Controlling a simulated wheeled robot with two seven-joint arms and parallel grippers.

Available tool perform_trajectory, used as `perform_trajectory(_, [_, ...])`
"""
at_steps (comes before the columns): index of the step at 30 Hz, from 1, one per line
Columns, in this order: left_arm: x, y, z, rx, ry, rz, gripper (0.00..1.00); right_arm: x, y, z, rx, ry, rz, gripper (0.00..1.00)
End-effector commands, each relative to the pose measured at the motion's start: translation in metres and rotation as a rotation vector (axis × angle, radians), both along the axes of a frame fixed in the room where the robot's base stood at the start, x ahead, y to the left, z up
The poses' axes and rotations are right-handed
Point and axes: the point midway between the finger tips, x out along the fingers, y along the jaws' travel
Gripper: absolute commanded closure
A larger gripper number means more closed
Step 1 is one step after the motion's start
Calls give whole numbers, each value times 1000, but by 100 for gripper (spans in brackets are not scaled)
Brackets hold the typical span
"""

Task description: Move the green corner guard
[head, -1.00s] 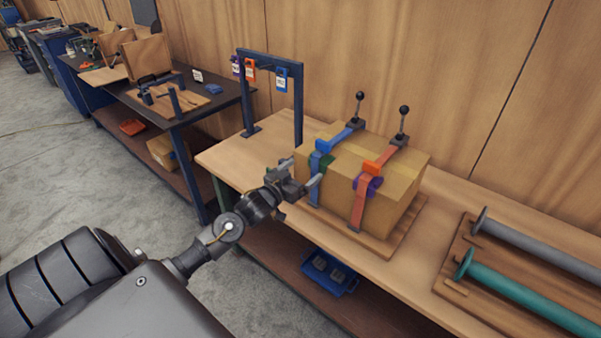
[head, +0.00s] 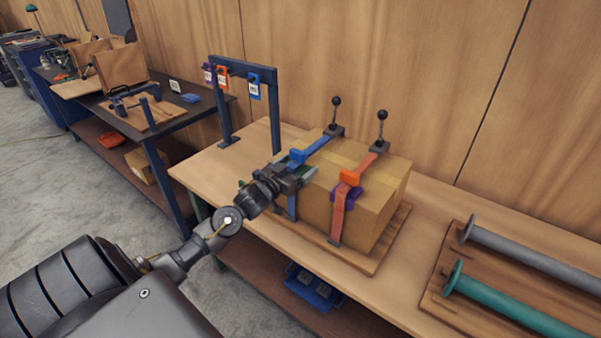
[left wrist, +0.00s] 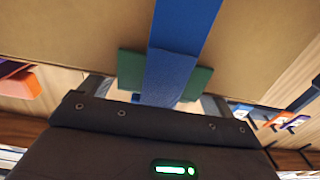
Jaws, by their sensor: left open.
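The green corner guard (left wrist: 198,84) shows in the left wrist view on both sides of a blue strap (left wrist: 178,58), which crosses over its middle. It lies against the cardboard box (left wrist: 80,30). In the head view my gripper hides most of it at the near left edge of the box (head: 335,195). My left gripper (head: 296,171) is open at that edge. In the left wrist view its fingers (left wrist: 155,95) stand one on each side of the strap, close to the guard's ends; I cannot tell whether they touch it. My right gripper is not in view.
An orange strap (head: 338,212) with a purple guard (head: 347,194) crosses the box beside the blue one. Two upright clamp levers (head: 382,125) stand behind. A blue rack (head: 273,110) with hanging tags is at left; a green pipe (head: 510,305) lies at right.

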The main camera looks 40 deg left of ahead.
Motion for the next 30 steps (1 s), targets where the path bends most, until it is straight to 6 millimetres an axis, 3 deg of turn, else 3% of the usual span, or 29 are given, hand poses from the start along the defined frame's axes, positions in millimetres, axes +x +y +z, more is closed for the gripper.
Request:
perform_trajectory(9, [6,-6,-1,0,2,-10,11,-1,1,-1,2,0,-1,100])
perform_trajectory(20, [5,-5,-1,0,2,-8,58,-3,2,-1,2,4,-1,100])
perform_trajectory(30, [7,6,0,2,2,-11,59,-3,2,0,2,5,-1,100])
